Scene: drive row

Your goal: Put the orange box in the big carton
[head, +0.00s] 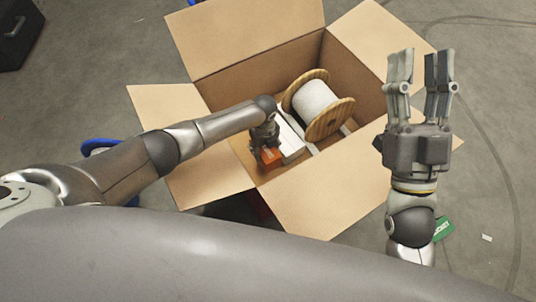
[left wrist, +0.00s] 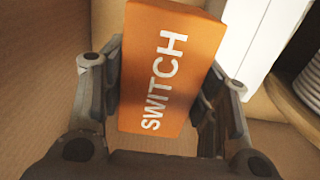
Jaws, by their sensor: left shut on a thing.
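The big carton (head: 224,87) stands open with its flaps spread out. My left gripper (head: 266,150) reaches down inside it and is shut on the orange box (head: 271,157). In the left wrist view the orange box (left wrist: 170,65) shows the word SWITCH and sits between the two fingers (left wrist: 160,95). The carton's inner wall is close beside it. Whether the box touches the carton floor cannot be told. My right gripper (head: 420,72) is raised at the right, fingers apart and empty, near the carton's right flap.
A wooden cable spool (head: 330,118) with white cable lies in the carton, to the right of my left gripper. A white box (head: 291,142) is next to the orange box. A green card (head: 443,228) lies on the floor at the right. A black case (head: 18,32) stands at the top left.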

